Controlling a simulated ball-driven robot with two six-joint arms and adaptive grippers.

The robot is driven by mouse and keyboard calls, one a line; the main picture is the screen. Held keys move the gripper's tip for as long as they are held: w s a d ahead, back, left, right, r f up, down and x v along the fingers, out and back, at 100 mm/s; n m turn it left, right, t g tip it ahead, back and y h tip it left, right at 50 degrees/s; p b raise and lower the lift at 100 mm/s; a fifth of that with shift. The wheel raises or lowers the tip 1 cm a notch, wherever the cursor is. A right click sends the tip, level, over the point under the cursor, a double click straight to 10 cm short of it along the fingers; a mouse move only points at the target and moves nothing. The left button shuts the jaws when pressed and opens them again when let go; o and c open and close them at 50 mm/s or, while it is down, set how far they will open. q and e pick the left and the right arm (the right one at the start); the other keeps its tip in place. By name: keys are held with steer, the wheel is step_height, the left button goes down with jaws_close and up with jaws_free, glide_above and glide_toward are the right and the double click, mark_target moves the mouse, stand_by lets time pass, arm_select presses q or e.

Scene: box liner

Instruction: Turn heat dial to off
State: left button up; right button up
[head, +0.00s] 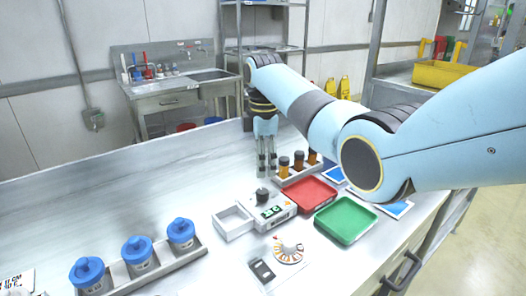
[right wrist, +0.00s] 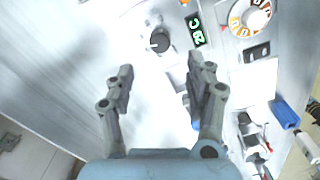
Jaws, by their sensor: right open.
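A round white dial (head: 288,249) with orange, red and dark marks lies on a pale plate at the front middle of the bench. It also shows in the right wrist view (right wrist: 250,17) at the top right. A black knob (head: 263,197) stands on a white box with a green display (head: 273,211); the knob also shows in the right wrist view (right wrist: 158,40). I cannot tell which is the heat dial. My right gripper (head: 266,168) points down behind the box, apart from both. In the right wrist view its fingers (right wrist: 163,72) are open and empty. My left gripper is out of view.
A white open tray (head: 232,221) sits left of the box. Red (head: 307,194) and green (head: 345,220) trays lie right. Amber vials (head: 299,161) stand in a rack near my right gripper. Blue-capped jars (head: 137,250) stand front left. The bench's left middle is clear.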

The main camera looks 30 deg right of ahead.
steer(key=shift+r, duration=1.45)
